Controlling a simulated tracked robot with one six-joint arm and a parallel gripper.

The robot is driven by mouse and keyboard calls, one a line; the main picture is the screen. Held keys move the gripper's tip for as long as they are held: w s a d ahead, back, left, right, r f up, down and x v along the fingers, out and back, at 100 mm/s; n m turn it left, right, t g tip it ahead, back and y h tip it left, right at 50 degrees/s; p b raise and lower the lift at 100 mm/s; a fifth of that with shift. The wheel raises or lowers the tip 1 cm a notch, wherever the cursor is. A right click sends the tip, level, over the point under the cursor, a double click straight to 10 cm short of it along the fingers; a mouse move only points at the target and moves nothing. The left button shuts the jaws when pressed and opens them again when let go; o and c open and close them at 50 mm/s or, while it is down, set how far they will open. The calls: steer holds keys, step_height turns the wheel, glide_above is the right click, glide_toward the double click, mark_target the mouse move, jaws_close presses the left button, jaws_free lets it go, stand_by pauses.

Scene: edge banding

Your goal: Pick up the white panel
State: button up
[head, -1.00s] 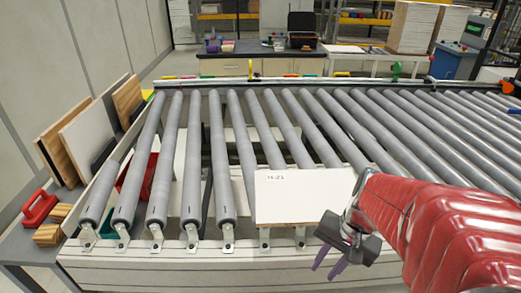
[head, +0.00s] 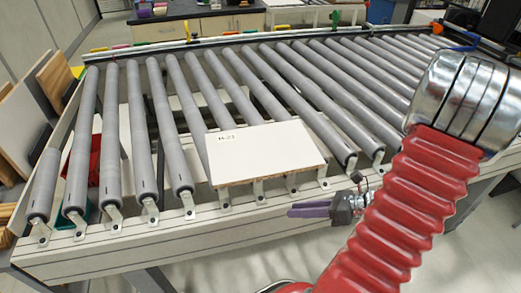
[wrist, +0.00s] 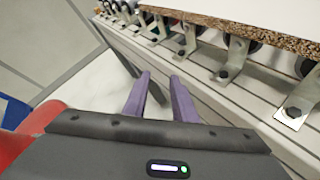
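The white panel (head: 265,151) lies flat on the grey rollers at the front edge of the conveyor, with small handwriting near its left corner. In the wrist view its chipboard edge (wrist: 245,30) shows at the upper right, above the roller brackets. My gripper (head: 292,209) is in front of the conveyor, below and to the near side of the panel, not touching it. Its two purple fingers (wrist: 160,90) are apart with nothing between them, pointing along the conveyor's front side.
The roller conveyor (head: 140,130) fills the middle, with metal brackets along its front rail. A red bin (head: 95,157) shows under the rollers at left. Boards (head: 20,125) lean at the far left. The floor in front of the conveyor is clear.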

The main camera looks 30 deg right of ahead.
steer(key=w+d+m+t+h, duration=0.2)
steer(key=d+m+t, duration=0.4)
steer(key=m, duration=0.4)
steer(key=m+t+h, duration=0.2)
steer(key=m+h, duration=0.2)
steer(key=m, duration=0.5)
glide_toward(312, 159)
steer(key=shift+w+a+f, duration=0.3)
steer(key=shift+w+f, duration=0.25)
steer(key=shift+f, duration=0.3)
steer(key=shift+d+r+m+t+h, duration=0.2)
steer(key=shift+r+m+t+h, duration=0.1)
steer(key=shift+m, duration=0.1)
steer(key=shift+w+a+f, duration=0.1)
steer(key=shift+w+a, duration=0.1)
steer(key=shift+w, duration=1.25)
steer(key=shift+w+a+r, duration=0.1)
steer(key=shift+w+a, duration=0.1)
steer(key=shift+w, duration=1.25)
steer(key=shift+w+a+f, duration=0.1)
steer(key=shift+w+a, duration=0.1)
steer(key=shift+w, duration=1.25)
steer(key=shift+w, duration=0.1)
steer(key=shift+w+a+f, duration=0.1)
steer(key=shift+w+a, duration=0.1)
steer(key=shift+w, duration=1)
steer(key=shift+w+a+f, duration=0.1)
steer(key=shift+w+a, duration=0.05)
steer(key=shift+w, duration=1.1)
